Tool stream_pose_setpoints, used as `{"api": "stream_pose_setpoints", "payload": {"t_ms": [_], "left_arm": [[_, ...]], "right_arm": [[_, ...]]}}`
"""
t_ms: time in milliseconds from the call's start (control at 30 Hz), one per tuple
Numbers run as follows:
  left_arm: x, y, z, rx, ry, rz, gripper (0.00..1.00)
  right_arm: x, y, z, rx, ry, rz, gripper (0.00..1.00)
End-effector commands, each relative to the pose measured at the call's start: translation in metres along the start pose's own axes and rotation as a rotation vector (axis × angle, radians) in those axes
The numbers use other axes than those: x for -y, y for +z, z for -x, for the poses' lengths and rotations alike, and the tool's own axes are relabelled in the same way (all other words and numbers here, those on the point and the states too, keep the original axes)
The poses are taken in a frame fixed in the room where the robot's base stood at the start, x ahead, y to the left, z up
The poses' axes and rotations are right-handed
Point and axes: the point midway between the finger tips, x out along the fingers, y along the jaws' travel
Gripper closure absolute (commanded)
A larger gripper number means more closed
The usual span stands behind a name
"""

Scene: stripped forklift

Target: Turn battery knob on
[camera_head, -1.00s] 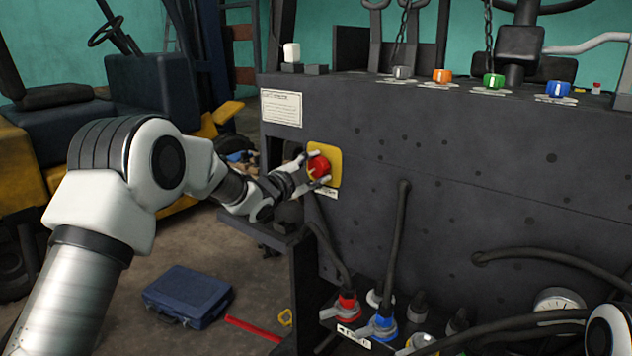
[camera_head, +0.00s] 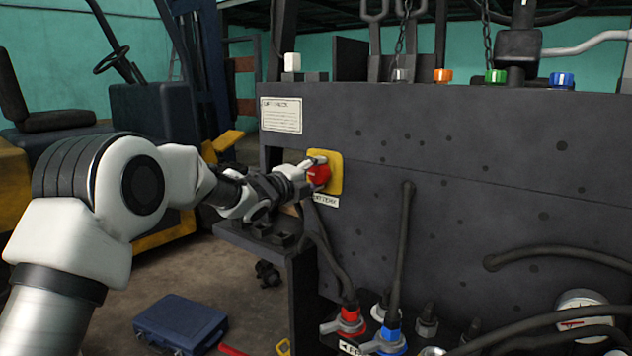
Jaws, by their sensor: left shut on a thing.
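The battery knob (camera_head: 319,176) is red and sits on a yellow plate (camera_head: 336,172) on the front of the dark forklift panel. A label below it is partly legible and seems to read "BATTERY". My left gripper (camera_head: 314,173) reaches in from the left and is shut on the red knob, one finger above it and one on its lower left side. The fingers hide part of the knob. My right gripper is not in view.
Coloured knobs, orange (camera_head: 443,75), green (camera_head: 495,76) and blue (camera_head: 561,79), stand on the panel's top. Cables and red and blue connectors (camera_head: 390,340) are below. A blue case (camera_head: 180,322) lies on the floor at lower left. A gauge (camera_head: 583,312) is at lower right.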

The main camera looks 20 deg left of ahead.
Motion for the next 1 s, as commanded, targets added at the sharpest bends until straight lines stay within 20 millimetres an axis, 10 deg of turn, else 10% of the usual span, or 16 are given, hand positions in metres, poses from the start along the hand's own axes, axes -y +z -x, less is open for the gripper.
{"api": "stream_pose_setpoints", "payload": {"t_ms": [467,500,567,1000], "left_arm": [[0.001,0.001,0.0,0.001,-0.001,-0.016,0.81],[0.001,0.001,0.0,0.001,-0.001,-0.016,0.36],[0.001,0.001,0.0,0.001,-0.001,-0.015,0.21],[0.001,0.001,0.013,0.001,0.0,-0.013,0.21]], "right_arm": [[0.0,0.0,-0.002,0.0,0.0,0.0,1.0],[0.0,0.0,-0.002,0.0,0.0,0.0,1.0],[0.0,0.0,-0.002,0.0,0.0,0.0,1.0],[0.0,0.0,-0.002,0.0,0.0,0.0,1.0]]}}
